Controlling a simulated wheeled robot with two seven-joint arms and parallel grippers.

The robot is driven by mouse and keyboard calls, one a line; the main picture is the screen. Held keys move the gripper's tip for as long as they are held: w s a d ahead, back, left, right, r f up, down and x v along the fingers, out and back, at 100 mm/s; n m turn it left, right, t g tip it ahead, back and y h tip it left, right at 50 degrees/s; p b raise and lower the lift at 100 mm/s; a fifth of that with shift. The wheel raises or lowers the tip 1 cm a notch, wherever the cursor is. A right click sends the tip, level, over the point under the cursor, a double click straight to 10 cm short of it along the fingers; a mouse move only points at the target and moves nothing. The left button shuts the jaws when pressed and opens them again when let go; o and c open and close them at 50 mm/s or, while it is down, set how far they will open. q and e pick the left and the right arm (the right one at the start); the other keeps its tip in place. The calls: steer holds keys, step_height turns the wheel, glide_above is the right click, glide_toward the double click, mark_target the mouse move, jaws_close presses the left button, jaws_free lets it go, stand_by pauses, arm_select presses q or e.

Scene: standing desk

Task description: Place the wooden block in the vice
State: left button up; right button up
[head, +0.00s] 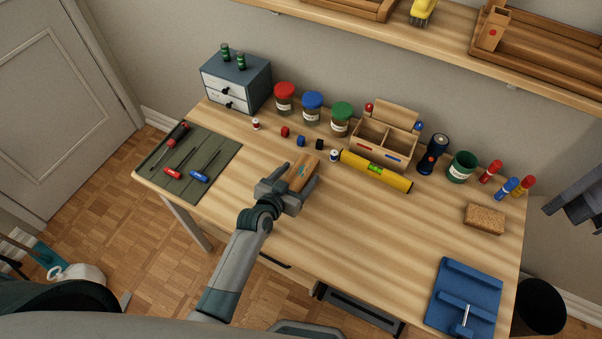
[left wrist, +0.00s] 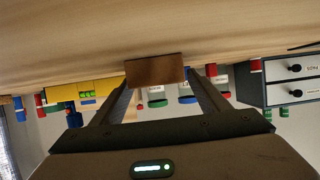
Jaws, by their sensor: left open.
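The blue vice (head: 484,288), with a metal handle, stands at the desk's front right corner, well away from the block.
The yellow level (head: 376,171) lies right of the block. Small spools and cubes (head: 301,141), jars (head: 312,107) and a wooden organizer (head: 383,140) stand behind. A tan cork-like block (head: 485,218) sits behind the vice. The desk's middle front is clear.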

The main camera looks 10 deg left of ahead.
arm_select(q)
steer(key=shift+c, duration=0.4)
steer(key=c, duration=1.2)
steer(key=shift+r, duration=0.15)
steer(key=shift+c, duration=0.2)
